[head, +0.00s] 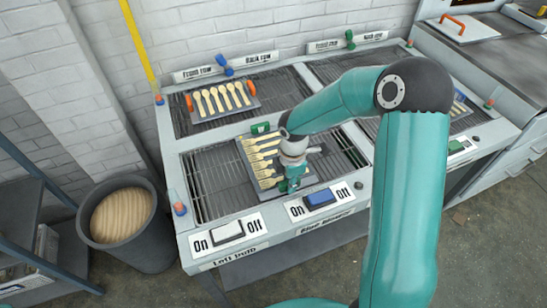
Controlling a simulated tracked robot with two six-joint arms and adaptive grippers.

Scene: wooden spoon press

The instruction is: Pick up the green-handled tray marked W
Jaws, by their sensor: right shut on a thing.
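A dark tray (243,153) with green handles lies on the grill in the front left bay of the press. It holds a row of pale wooden pieces of cutlery. Its far green handle (261,128) shows clear; a W mark is not readable from here. My right gripper (292,184) reaches down over the tray's near right side and is shut on its near green handle, which it mostly hides. My right arm covers part of the tray's right side. My left gripper is out of view.
An orange-handled tray (243,105) of wooden spoons sits in the back left bay. A white switch (228,230) and a blue switch (321,198) are on the front panel. A grey bin (125,222) stands at the left. My arm hides much of the right bays.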

